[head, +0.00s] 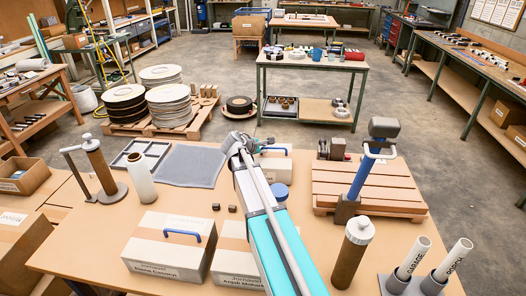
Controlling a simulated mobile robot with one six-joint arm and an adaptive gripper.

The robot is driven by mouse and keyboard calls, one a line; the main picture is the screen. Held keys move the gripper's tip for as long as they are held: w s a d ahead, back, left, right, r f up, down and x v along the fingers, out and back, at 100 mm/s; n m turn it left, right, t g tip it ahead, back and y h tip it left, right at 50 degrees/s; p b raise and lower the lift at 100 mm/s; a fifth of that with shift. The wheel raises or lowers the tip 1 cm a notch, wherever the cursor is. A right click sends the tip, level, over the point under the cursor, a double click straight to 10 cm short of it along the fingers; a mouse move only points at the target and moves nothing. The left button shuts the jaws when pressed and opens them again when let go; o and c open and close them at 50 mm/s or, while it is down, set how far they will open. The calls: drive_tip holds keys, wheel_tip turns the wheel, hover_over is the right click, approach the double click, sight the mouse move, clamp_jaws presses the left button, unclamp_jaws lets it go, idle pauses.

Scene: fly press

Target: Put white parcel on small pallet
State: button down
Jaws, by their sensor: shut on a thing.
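The small pallet (335,173), a slatted wooden one, lies on the right part of the table. A blue-handled press-like tool (358,180) stands at its front edge. My gripper (263,150) is at the end of my arm, over the middle of the table left of the pallet. It is shut at the blue handle of a pale parcel (279,171), which I take as the white parcel; my arm partly covers both. Whether the parcel is clear of the table cannot be told. Two more pale boxes, left (165,252) and middle (228,262), stand in front, the middle one partly behind my arm.
A brown cylinder with a white cap (349,255) and two labelled tubes (413,258) stand front right. A grey mat (190,166), a divided tray (143,155), a white bottle (141,178) and a brown stand (101,170) are left. Most pallet slats look bare.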

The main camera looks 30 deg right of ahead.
drive_tip(key=c, duration=0.6)
unclamp_jaws()
drive_tip(key=shift+c, duration=0.2)
drive_tip(key=shift+a, duration=0.1)
drive_tip(key=p+v, duration=0.6)
drive_tip(key=v, duration=0.6)
drive_tip(key=shift+r+p, duration=0.1)
drive_tip(key=shift+p, duration=0.2)
